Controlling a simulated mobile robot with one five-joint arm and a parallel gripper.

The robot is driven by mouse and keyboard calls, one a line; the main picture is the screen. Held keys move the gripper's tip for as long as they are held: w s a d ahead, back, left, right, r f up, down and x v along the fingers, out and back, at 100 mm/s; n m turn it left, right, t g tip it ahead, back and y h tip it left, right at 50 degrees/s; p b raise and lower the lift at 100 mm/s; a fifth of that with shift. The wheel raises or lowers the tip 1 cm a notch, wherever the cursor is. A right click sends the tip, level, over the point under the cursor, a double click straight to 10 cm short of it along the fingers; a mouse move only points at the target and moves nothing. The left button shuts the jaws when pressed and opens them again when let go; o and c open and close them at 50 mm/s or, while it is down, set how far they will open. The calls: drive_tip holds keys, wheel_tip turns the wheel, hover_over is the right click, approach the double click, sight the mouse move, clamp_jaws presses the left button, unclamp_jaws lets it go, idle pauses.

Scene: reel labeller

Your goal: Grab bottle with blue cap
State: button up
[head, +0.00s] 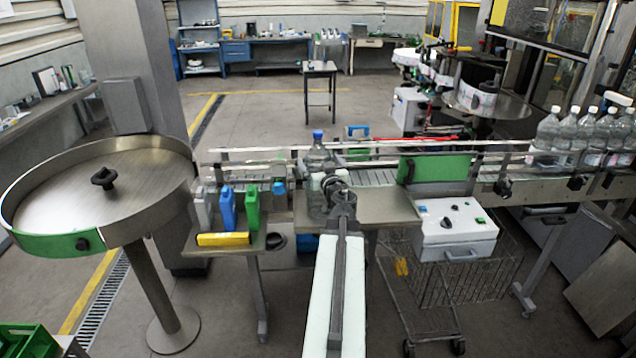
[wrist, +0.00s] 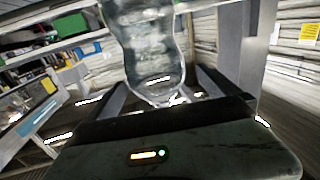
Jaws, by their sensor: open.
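A clear bottle with a blue cap (head: 318,150) stands upright in the head view, at the near side of the conveyor, just beyond the end of my arm. My gripper (head: 333,183) is in front of its lower part and hides some of it. In the wrist view the clear bottle (wrist: 145,50) is close up, its cap out of the frame. My gripper's open fingers (wrist: 165,88) reach forward at the bottle's lower end, one to each side. I cannot tell whether they touch it.
Several clear bottles with white caps (head: 582,132) stand on the conveyor at the right. Coloured containers (head: 228,208) stand on a small shelf left of my arm. A grey control box (head: 455,232) is to the right. A round steel table (head: 100,190) is at the left.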

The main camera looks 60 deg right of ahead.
drive_tip(key=x, duration=0.6)
drive_tip(key=shift+d+f, duration=0.3)
drive_tip(key=shift+d, duration=0.15)
drive_tip(key=shift+s+a+r, duration=0.1)
drive_tip(key=shift+a, duration=0.05)
drive_tip(key=shift+c, duration=0.7)
drive_tip(key=c, duration=1.9)
